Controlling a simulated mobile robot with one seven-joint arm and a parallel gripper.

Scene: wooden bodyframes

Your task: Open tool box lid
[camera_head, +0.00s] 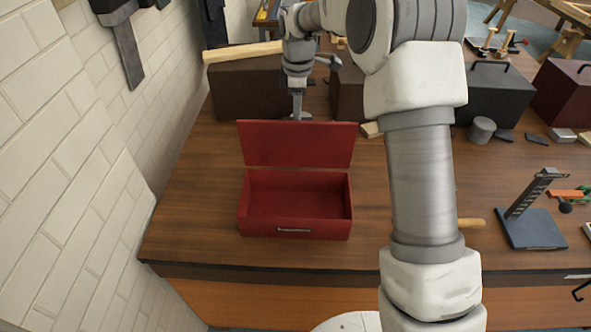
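The red tool box (296,231) stands on the wooden workbench at the left part of the picture. Its lid (297,145) is raised and stands nearly upright along the back edge, so the box is open. The inside looks empty. A small silver plate shows on its front face. My gripper (298,115) points down just behind the top edge of the lid. The lid hides the lower part of the fingers, so I cannot tell if they touch the lid or how far apart they are.
The workbench (190,225) has free room left and right of the box. A dark box (245,92) stands behind, with a wooden handle across it. A white brick wall (60,180) rises at the left.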

